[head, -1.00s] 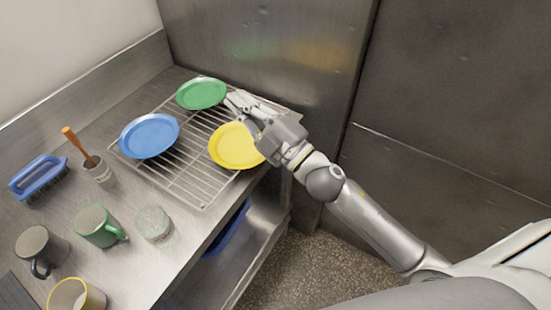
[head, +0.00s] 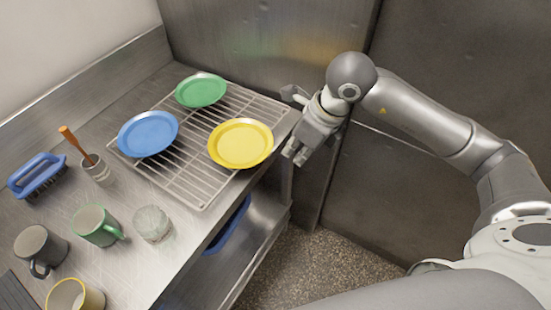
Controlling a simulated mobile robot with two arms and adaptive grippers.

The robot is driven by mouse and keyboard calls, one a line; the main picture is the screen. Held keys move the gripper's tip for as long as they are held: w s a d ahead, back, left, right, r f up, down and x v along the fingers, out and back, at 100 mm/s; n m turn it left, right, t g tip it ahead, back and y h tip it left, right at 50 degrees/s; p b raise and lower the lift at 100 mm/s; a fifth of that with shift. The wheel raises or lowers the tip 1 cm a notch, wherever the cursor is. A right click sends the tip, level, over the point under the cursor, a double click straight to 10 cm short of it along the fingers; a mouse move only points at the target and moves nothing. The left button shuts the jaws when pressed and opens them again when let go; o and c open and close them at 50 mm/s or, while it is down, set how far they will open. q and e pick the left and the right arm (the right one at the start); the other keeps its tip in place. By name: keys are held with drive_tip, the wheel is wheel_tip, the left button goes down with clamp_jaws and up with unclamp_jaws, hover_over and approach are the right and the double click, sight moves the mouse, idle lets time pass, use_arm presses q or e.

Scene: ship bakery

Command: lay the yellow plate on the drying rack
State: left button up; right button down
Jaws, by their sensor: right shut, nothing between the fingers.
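The yellow plate (head: 241,143) lies on the right part of the wire drying rack (head: 188,187), face up, near the counter's front edge. A green plate (head: 201,90) and a blue plate (head: 148,133) also lie on the rack, apart from the yellow one. My right gripper (head: 294,154) is to the right of the rack, past the counter edge, clear of the yellow plate. It is shut and empty, its fingers pointing down. My left gripper is not in view.
On the counter stand a green mug (head: 96,226), a glass (head: 152,223), a dark mug (head: 40,249), a yellow mug (head: 75,296), a jar with a wooden-handled tool (head: 97,171) and a blue brush (head: 37,175). Something blue (head: 228,229) sits on the shelf below. Metal walls close off the back.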

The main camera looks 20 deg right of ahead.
sight(253, 155)
drive_tip(key=w+a+f+p, duration=0.3)
drive_tip(key=w+f+p, duration=0.2)
drive_tip(key=f, duration=0.4)
drive_tip(key=shift+w+f+h, duration=0.2)
drive_tip(key=shift+w+h, duration=0.15)
drive_tip(key=shift+h, duration=0.05)
drive_tip(key=shift+d, duration=0.1)
drive_tip(key=w+a+b, duration=0.1)
drive_tip(key=w+b, duration=0.1)
drive_tip(key=w+a+b, duration=0.2)
drive_tip(key=shift+w+a+f, duration=0.15)
drive_tip(key=shift+a+f, duration=0.05)
drive_tip(key=shift+w+a+r+b, duration=0.15)
drive_tip(key=shift+w+a+b, duration=0.1)
drive_tip(key=shift+b, duration=0.1)
